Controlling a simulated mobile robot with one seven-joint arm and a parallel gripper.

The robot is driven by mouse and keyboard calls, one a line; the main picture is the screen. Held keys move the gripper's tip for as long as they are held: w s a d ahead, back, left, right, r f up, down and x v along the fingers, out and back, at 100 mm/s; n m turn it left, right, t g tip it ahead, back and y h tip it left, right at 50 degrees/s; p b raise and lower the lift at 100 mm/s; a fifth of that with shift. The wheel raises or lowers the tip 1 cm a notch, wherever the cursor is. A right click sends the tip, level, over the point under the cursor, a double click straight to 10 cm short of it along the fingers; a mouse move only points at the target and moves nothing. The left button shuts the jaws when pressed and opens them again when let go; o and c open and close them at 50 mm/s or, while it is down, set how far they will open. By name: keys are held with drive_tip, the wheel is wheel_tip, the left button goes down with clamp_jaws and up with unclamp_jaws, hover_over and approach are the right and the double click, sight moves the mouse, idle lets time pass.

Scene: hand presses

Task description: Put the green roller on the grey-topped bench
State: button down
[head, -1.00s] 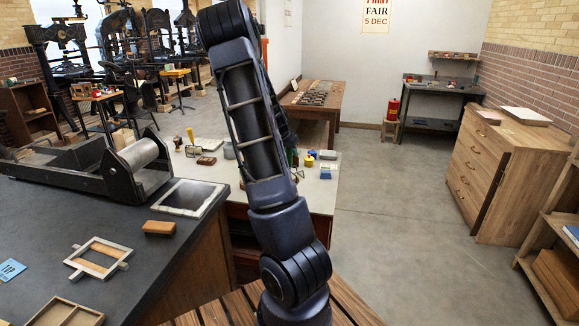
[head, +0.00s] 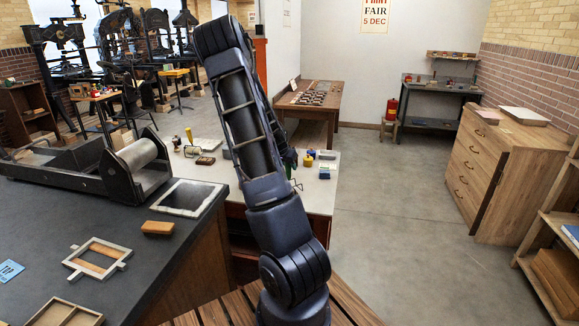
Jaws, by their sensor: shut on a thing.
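My gripper (head: 289,157) is mostly hidden behind my own raised forearm; only a dark part shows at its right edge. It is shut on the green roller, of which little shows: a thin bent wire frame (head: 297,184) just below the gripper. Behind my arm stands a bench with a pale grey top (head: 319,193). The gripper and roller appear in front of or over this top; their height above it cannot be told.
On the pale bench are a yellow-handled roller (head: 190,138), a blue block (head: 325,173) and a yellow pot (head: 309,162). A dark-topped bench (head: 45,225) with a press bed stands left. A dark grey bench (head: 440,85) stands at the back. The floor (head: 400,190) at right is clear.

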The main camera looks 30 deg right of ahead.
drive_tip(key=shift+s+a+f, duration=0.1)
drive_tip(key=shift+f, duration=0.3)
drive_tip(key=shift+a+f, duration=0.1)
drive_tip(key=shift+f, duration=0.15)
drive_tip(key=c, duration=1.5)
unclamp_jaws()
drive_tip(key=o, duration=0.3)
drive_tip(key=shift+f, duration=0.25)
drive_tip(key=shift+o, duration=0.6)
drive_tip(key=shift+r, duration=0.2)
drive_tip(key=shift+d+r, duration=0.15)
drive_tip(key=shift+d, duration=0.05)
